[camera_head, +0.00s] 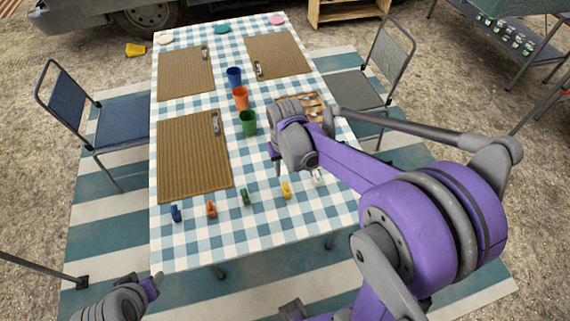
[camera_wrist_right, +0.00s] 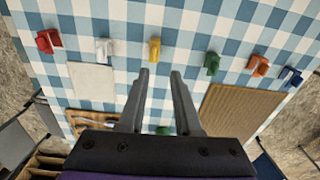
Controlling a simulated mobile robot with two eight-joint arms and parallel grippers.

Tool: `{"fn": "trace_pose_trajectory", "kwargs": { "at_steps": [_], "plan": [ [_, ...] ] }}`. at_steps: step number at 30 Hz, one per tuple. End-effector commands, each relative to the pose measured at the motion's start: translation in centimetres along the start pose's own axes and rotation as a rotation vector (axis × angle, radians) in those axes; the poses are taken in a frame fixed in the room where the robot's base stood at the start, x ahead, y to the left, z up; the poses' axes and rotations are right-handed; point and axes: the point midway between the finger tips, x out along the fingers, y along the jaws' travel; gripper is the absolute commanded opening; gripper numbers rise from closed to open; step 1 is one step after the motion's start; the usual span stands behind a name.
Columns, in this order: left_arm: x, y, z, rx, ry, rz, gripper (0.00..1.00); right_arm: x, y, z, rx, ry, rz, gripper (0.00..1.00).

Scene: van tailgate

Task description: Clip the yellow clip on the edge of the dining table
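The yellow clip (camera_head: 286,189) stands on the checked tablecloth of the dining table (camera_head: 200,247), in a row of clips near its front edge. It also shows in the right wrist view (camera_wrist_right: 154,49), just beyond my fingertips and apart from them. My right gripper (camera_wrist_right: 160,73) is open and empty, its two fingers apart over the cloth. In the head view the right gripper (camera_head: 291,152) is behind the yellow clip, with its fingers partly hidden by my arm. My left gripper (camera_head: 154,284) is low at the front left, off the table; its finger gap is not clear.
Blue (camera_head: 176,213), orange (camera_head: 211,208), green (camera_head: 245,197) and white (camera_head: 318,177) clips share the row; a red clip (camera_wrist_right: 48,41) shows in the wrist view. Cups, including a green one (camera_head: 248,122), and brown placemats (camera_head: 193,155) lie behind. Chairs (camera_head: 70,110) flank the table.

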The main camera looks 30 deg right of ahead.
Motion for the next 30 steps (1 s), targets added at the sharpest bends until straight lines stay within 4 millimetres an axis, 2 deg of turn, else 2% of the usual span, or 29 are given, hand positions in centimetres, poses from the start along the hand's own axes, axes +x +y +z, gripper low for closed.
{"fn": "trace_pose_trajectory", "kwargs": {
  "at_steps": [5, 14, 30],
  "plan": [
    [-0.1, 0.0, -0.1, 0.000, 0.001, 0.000, 0.50, 1.1, 0.5, -1.2, 0.016, -0.037, 0.002, 0.33],
    [0.6, 0.0, 0.7, 0.000, -0.006, 0.000, 0.50, 2.6, 0.6, -1.1, 0.017, -0.042, 0.002, 0.33],
    [3.5, 0.0, 3.3, 0.000, -0.026, 0.000, 0.50, 7.8, 0.5, -0.9, 0.017, -0.040, 0.002, 0.33]
  ]
}}
